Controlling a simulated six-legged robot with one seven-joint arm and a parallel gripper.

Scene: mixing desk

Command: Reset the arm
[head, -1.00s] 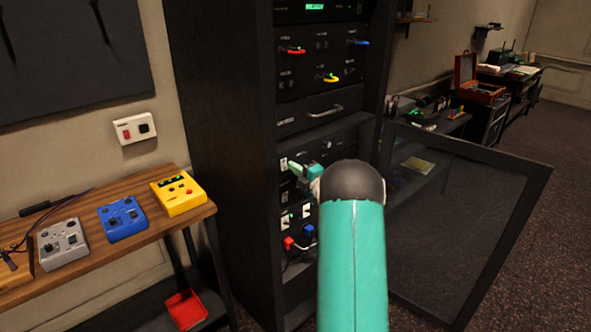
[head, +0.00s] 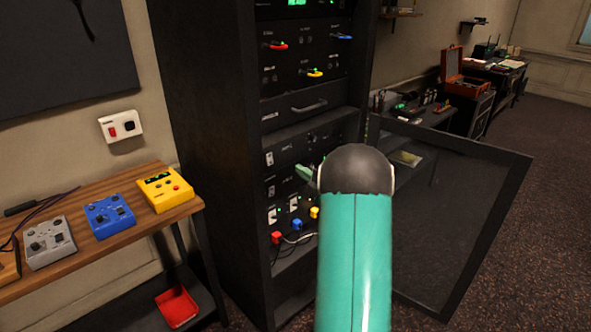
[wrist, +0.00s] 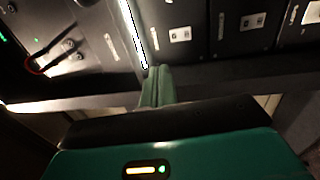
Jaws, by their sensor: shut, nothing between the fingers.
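My teal arm with its dark rounded joint stands in front of the open rack in the head view and hides part of it. My gripper (head: 304,173) shows just left of that joint, small, in front of the rack's switch panels. In the wrist view my gripper (wrist: 157,85) has its green fingers together, with nothing between them. The black rack (head: 215,150) holds panels with red, blue and yellow plugs at the top and again lower down. In the wrist view, panels with white switches (wrist: 180,34) lie beyond the fingertips.
The rack's mesh door (head: 450,210) stands open to the right. A wooden shelf at left carries grey (head: 48,242), blue (head: 109,216) and yellow (head: 165,190) boxes. A red tray (head: 177,307) sits below it. Carpet (head: 540,180) is clear at far right.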

